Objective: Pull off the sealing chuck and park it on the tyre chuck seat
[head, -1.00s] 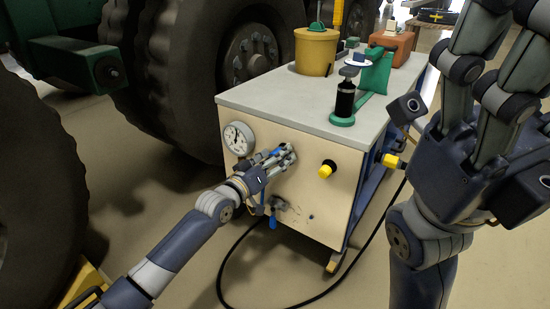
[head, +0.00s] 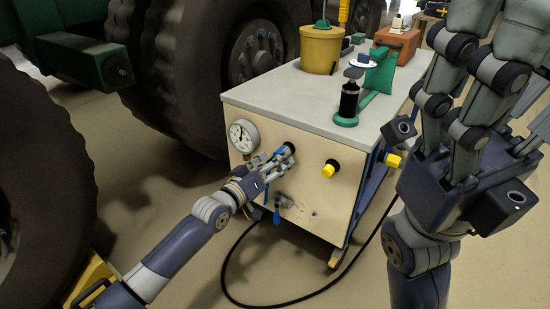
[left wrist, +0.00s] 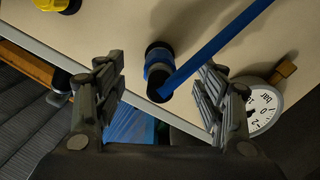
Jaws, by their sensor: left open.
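The blue chuck (head: 284,151) sits at a dark round port on the cart's cream front panel, right of the dial gauge. In the left wrist view the chuck (left wrist: 158,72) shows blue bands and a long blue lever (left wrist: 215,48) rising to the upper right. My left gripper (head: 282,163) is open at the chuck; its fingers stand on either side of it with gaps visible in the wrist view (left wrist: 160,92). My right gripper (head: 470,110) is large in the right foreground, away from the panel, its fingertips cut off by the frame. I cannot tell which fitting is the tyre chuck seat.
The dial gauge (head: 243,135) is left of the chuck. A yellow fitting (head: 330,168) is to its right, and a blue lever (head: 277,215) hangs below. A black hose (head: 262,305) loops on the floor. A yellow pot (head: 320,48) stands on the cart top (head: 300,92). Large tyres flank the cart.

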